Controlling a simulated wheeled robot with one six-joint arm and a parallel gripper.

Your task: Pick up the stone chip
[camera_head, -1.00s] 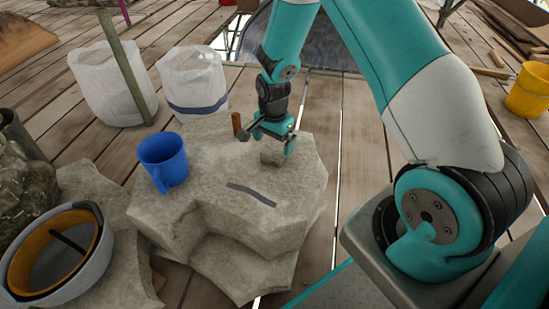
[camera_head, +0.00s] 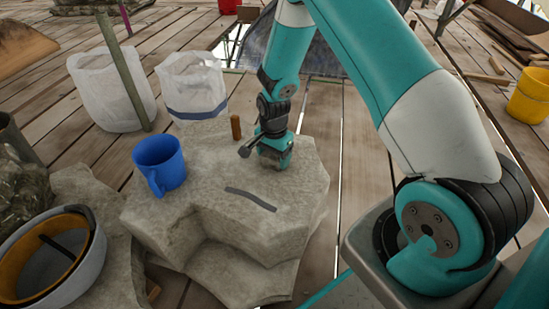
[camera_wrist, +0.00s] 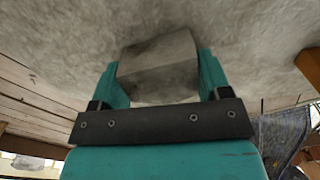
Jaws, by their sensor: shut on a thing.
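The stone chip (camera_wrist: 158,68) is a grey, blocky piece between the two teal fingers of my gripper (camera_wrist: 160,80) in the wrist view. The fingers are shut on it from both sides. In the head view my gripper (camera_head: 275,163) is low over the top of the pale stone block (camera_head: 225,230), toward its right back part. The chip is hidden behind my gripper there. I cannot tell whether the chip still touches the block.
A blue mug (camera_head: 160,165) and a flat dark strip (camera_head: 250,199) lie on the block's top. A small brown upright piece (camera_head: 236,127) stands close beside my gripper.

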